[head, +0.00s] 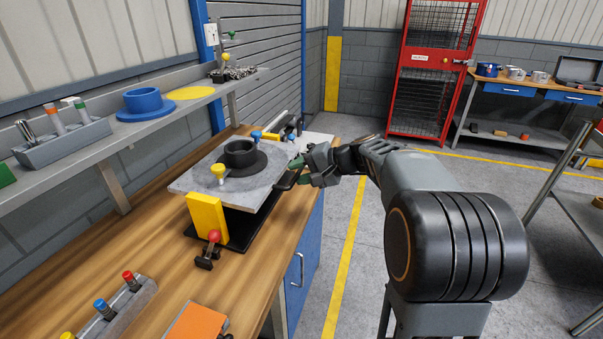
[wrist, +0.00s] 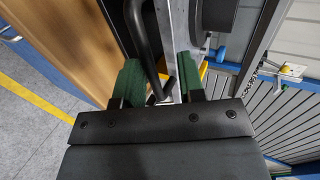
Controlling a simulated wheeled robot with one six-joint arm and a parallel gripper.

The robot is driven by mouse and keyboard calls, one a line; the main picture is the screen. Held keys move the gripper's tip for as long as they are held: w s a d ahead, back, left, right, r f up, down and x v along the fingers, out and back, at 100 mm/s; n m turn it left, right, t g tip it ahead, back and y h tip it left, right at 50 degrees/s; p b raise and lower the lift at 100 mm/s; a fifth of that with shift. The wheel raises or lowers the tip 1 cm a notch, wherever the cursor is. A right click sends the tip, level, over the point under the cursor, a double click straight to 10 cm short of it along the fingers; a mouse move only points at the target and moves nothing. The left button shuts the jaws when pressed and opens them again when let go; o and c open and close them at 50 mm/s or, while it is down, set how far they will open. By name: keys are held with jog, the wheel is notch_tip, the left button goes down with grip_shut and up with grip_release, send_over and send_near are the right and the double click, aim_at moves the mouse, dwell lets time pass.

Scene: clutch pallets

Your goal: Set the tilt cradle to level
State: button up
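The tilt cradle is a grey plate (head: 190,180) on a black base (head: 240,238) with a yellow side bracket (head: 207,218), standing on the wooden bench. I cannot tell its exact tilt from this angle. A black flanged part (head: 241,155) sits on the plate, with a yellow-knobbed clamp (head: 218,171) and a blue-knobbed one (head: 257,135) at its edges. A black handle (head: 285,181) sticks out on the plate's right side. My gripper (head: 297,170) is beside that handle. In the wrist view, its green fingers (wrist: 158,82) stand apart, with the black handle bar (wrist: 145,45) between them. Contact is unclear.
A red-knobbed black lever (head: 212,243) stands at the cradle's near side. Knobbed pins in a grey block (head: 125,303) and an orange-topped item (head: 197,322) lie nearer on the bench (head: 100,240). A shelf (head: 120,133) runs behind.

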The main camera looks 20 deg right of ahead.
jog(key=shift+d+f, duration=0.1)
jog(key=shift+s+d, duration=0.1)
jog(key=shift+d, duration=0.1)
jog(key=v, duration=1.3)
jog(key=shift+r, duration=0.2)
jog(key=shift+d, duration=0.1)
jog(key=s+f+g+h+p, duration=0.25)
jog(key=s+f+h, duration=0.35)
jog(key=f, duration=0.4)
jog(key=s+a+r+n+h+p, duration=0.2)
jog(key=s+a+n+h+p, duration=0.2)
jog(key=s+a, duration=0.6)
jog(key=n+g+p, duration=0.1)
jog(key=n+p, duration=0.1)
jog(key=n, duration=0.1)
